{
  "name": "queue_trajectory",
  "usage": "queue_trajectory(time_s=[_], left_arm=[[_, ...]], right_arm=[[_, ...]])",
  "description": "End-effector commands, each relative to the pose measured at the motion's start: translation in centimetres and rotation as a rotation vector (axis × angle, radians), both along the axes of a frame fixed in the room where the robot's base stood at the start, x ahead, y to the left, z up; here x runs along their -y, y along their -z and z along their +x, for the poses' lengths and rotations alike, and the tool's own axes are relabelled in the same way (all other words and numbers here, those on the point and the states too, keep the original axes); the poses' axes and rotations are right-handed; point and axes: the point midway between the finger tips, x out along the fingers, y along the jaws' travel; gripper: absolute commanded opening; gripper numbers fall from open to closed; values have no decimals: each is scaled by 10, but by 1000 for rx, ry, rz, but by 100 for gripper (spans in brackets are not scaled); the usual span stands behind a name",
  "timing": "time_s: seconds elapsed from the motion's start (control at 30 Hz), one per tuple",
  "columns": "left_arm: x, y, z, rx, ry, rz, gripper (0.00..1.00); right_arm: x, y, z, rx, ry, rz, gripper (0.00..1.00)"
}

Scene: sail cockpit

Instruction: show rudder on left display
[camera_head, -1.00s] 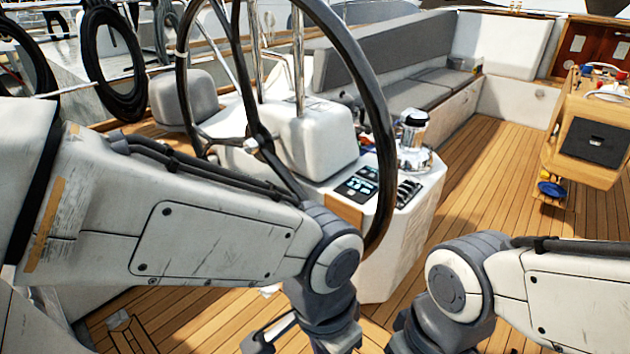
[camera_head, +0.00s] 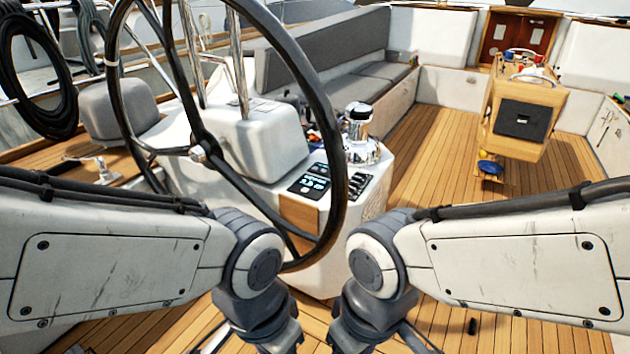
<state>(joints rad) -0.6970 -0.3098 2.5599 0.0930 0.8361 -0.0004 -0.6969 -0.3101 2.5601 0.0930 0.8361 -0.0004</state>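A dark instrument panel (camera_head: 312,181) with small, pale-lit displays is set in the top of the white steering console (camera_head: 345,225). The lit text is too small to read, so I cannot tell what the left display shows. A row of dark switches (camera_head: 358,185) is to its right. The large black steering wheel (camera_head: 113,62) stands in front of the console, its rim passing close to the panel's right side. My two forearms reach in from both sides, with the wrists pointing down in front of the console. My grippers are below the picture's edge.
A chrome winch (camera_head: 359,135) stands on the console behind the switches. A wooden table (camera_head: 548,95) with a dark panel stands further right. A grey cushioned bench (camera_head: 385,70) runs along the back. Teak floor (camera_head: 440,140) between console and table is clear.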

Motion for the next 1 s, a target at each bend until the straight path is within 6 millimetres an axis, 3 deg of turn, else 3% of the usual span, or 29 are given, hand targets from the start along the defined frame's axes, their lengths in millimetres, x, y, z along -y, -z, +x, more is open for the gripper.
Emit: queue_trajectory(time_s=[0.2, 0.23, 0.33, 0.37, 1.0], left_arm=[[0, 0, 0, 0, 0, 0, 45], [0, 0, 0, 0, 0, 0, 42], [0, 0, 0, 0, 0, 0, 3], [0, 0, 0, 0, 0, 0, 0], [0, 0, 0, 0, 0, 0, 0]], right_arm=[[0, 0, 0, 0, 0, 0, 50], [0, 0, 0, 0, 0, 0, 50], [0, 0, 0, 0, 0, 0, 50], [0, 0, 0, 0, 0, 0, 50], [0, 0, 0, 0, 0, 0, 50]])
